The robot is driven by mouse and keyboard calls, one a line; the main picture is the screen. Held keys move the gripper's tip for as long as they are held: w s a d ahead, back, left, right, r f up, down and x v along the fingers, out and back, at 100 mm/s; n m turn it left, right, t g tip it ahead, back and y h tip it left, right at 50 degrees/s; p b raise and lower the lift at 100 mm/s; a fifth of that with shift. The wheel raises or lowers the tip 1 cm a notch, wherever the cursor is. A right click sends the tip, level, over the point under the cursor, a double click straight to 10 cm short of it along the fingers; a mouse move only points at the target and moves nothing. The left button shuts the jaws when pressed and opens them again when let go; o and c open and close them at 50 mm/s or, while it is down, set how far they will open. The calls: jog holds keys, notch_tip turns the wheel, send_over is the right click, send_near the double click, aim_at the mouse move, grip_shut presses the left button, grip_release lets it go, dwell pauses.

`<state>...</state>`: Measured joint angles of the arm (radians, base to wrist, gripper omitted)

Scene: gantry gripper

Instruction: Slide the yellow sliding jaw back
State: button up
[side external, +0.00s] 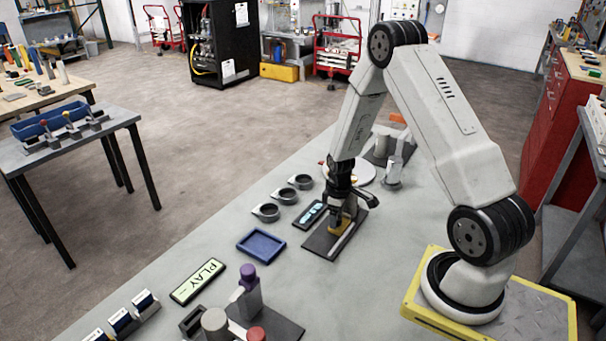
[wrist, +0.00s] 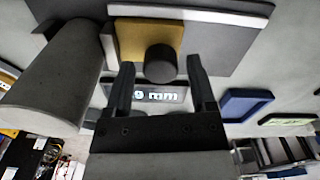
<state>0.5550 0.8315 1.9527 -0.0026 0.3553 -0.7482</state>
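The yellow sliding jaw (wrist: 132,42) shows at the top of the wrist view, with a round dark knob (wrist: 160,63) on it. In the side view the jaw (side external: 346,220) is small and partly hidden behind my gripper (side external: 338,212). It sits on a dark base plate (side external: 318,243). In the wrist view my gripper (wrist: 160,64) is open, its two fingers on either side of the knob with a visible gap at each. A display (wrist: 160,95) beside the jaw reads "9 mm", with any leading part hidden by a finger.
A blue tray (side external: 261,246) and a PLAY panel (side external: 198,281) lie left of the base plate. Several grey ring holders (side external: 284,196) stand behind the display. A large grey cylinder (wrist: 55,85) fills the left of the wrist view.

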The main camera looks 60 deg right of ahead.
grip_shut()
dwell(1.2)
